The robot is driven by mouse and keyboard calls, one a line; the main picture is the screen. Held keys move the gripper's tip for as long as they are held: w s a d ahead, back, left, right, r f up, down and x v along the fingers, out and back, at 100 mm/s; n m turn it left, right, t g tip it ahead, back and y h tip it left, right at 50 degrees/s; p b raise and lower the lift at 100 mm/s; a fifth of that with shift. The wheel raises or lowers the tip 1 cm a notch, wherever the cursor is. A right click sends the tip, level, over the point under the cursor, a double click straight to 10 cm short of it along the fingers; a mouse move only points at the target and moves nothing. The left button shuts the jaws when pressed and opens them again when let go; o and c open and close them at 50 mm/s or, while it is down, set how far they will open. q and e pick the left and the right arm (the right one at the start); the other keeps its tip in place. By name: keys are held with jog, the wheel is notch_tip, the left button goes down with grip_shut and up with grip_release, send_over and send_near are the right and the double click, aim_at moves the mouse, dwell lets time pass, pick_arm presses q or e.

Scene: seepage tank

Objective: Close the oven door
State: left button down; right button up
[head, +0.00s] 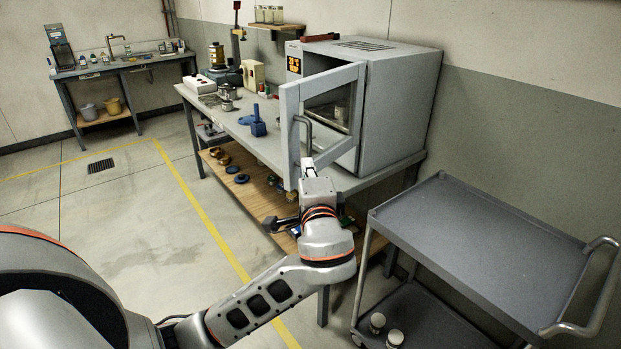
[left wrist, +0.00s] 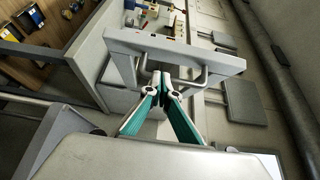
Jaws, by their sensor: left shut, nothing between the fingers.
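The oven (head: 402,110) is a grey box on the workbench. A bent bar handle (head: 306,130) is on the door. My left gripper (head: 308,166) is at the lower part of the door, by the lower end of the handle. In the left wrist view the teal fingers (left wrist: 161,78) are shut and empty, close to the door frame (left wrist: 170,47) and its handle (left wrist: 192,80). I cannot tell whether they touch. My right gripper is out of view.
A grey cart (head: 470,240) stands at the right, close to the bench. A blue vise-like tool (head: 258,122) and other gear stand on the bench left of the door. A lower wooden shelf (head: 245,192) holds small items. The floor at left is clear.

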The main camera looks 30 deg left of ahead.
aim_at(293, 154)
pick_arm(q)
jog(key=shift+w+a+p, duration=0.15)
jog(key=shift+a, duration=0.85)
jog(key=shift+w+a+p, duration=0.15)
jog(key=shift+a, duration=0.85)
